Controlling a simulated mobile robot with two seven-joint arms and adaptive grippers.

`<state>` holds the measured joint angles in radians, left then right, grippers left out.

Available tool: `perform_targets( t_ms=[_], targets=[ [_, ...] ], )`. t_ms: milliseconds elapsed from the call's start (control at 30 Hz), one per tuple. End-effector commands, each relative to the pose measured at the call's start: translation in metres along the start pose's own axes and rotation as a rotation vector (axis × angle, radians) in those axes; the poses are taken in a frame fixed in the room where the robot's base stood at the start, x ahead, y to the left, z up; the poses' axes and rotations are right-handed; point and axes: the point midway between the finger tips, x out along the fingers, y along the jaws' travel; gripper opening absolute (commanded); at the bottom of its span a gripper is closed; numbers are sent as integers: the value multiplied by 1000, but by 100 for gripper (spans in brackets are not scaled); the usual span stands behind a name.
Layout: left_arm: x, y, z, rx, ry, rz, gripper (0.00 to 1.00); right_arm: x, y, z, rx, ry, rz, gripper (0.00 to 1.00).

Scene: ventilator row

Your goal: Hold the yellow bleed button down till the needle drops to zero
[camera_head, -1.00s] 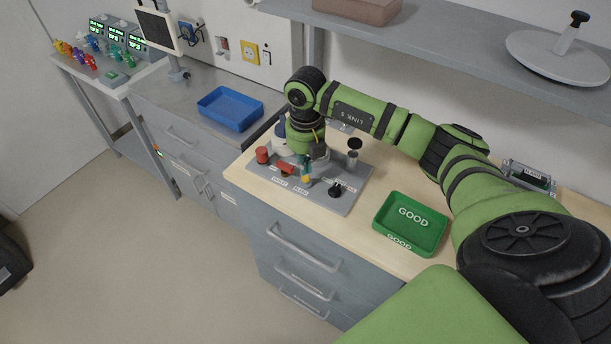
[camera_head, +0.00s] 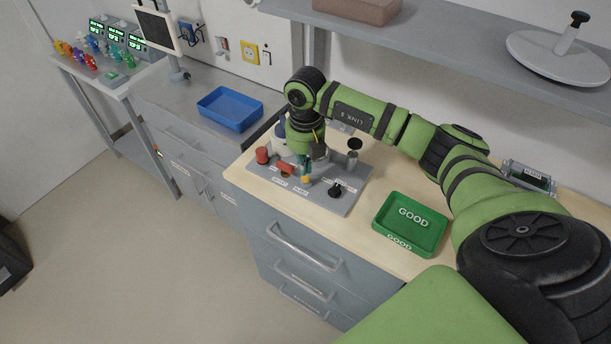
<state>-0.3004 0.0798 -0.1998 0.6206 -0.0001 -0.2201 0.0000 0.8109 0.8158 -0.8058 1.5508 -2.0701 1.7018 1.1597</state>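A grey control panel (camera_head: 325,196) lies on the wooden worktop. The small yellow bleed button (camera_head: 306,180) shows near its front edge, below the tip of my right gripper (camera_head: 305,170). My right arm comes in from the right and its gripper points down at the button. The fingertips look very close to the button or touching it; I cannot tell if it is pressed. The fingers are too small and partly covered to tell open from shut. A gauge needle cannot be made out; my wrist hides part of the panel's back. My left gripper is not in view.
The panel also bears a red knob (camera_head: 262,155), a red lever (camera_head: 285,168), a black knob (camera_head: 336,190) and a black-topped post (camera_head: 354,150). A green GOOD tray (camera_head: 437,246) stands to the right, a blue tray (camera_head: 259,122) at the back left. A shelf (camera_head: 440,43) overhangs the worktop.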

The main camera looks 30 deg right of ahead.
Motion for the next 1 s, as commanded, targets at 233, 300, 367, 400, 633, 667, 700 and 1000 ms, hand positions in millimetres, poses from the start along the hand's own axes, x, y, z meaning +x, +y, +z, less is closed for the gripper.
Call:
perform_targets(
  t_ms=[233, 300, 367, 400, 633, 667, 700, 1000],
  targets=[
    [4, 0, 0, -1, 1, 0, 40, 5, 0, 0, 0, 0, 0, 0],
    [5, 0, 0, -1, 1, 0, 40, 6, 0, 0, 0, 0, 0, 0],
    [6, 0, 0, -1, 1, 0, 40, 7, 0, 0, 0, 0, 0, 0],
    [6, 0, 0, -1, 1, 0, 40, 8, 0, 0, 0, 0, 0, 0],
    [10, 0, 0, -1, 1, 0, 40, 13, 0, 0, 0, 0, 0, 0],
    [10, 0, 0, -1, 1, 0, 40, 13, 0, 0, 0, 0, 0, 0],
    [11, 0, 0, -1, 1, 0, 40, 14, 0, 0, 0, 0, 0, 0],
    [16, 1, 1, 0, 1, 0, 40, 20, 0, 0, 0, 0, 0, 0]
  ],
)
